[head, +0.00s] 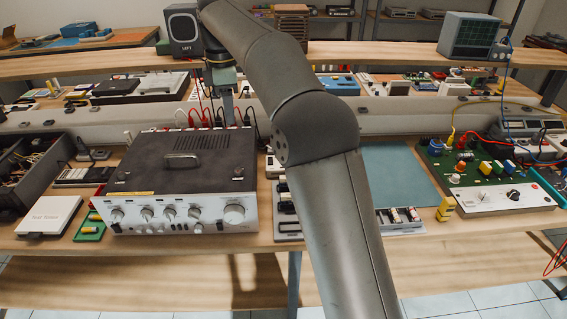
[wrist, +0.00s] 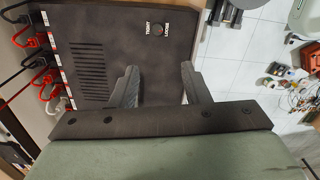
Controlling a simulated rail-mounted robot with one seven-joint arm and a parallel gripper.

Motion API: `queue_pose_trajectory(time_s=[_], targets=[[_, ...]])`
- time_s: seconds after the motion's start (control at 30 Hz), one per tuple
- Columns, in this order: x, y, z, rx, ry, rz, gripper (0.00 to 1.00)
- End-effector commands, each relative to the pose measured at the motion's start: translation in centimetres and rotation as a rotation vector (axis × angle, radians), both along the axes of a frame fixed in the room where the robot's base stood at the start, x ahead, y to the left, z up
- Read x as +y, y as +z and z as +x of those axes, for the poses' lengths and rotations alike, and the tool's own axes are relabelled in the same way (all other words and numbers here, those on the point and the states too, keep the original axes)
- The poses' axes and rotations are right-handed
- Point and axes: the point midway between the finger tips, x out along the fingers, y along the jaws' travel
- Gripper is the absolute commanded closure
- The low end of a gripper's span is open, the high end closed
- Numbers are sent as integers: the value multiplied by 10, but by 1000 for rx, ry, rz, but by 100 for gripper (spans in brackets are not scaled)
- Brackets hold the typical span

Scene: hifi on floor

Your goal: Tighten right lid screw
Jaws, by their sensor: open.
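The amplifier (head: 180,172) stands on the bench at the centre left, with a dark lid, a top handle and a silver front panel. The right lid screw (head: 238,178) is a small dark spot near the lid's front right corner. In the wrist view the screw (wrist: 159,29) sits between the printed words TIGHT and LOOSE. My gripper (wrist: 160,75) is open and empty, its two fingers apart over the lid, with the screw beyond their tips. In the head view my gripper (head: 228,105) hangs toward the amplifier's back edge.
Red and black cables (wrist: 38,60) plug into the amplifier's back. A handle (head: 181,160) stands up from the lid. A white box (head: 48,216) lies to the left, and a green circuit board (head: 475,170) to the right. A blue-green mat (head: 395,170) is mostly bare.

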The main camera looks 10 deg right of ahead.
Motion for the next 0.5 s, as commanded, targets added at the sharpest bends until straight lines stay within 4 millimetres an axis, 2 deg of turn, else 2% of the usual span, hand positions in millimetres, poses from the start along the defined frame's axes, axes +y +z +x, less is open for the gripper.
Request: queue_pose_trajectory(time_s=[0.17, 0.27, 0.5], targets=[[5, -9, 4, 3, 43, 2, 58], [5, -22, 4, 4, 42, 2, 58], [4, -72, 3, 5, 39, 1, 58]])
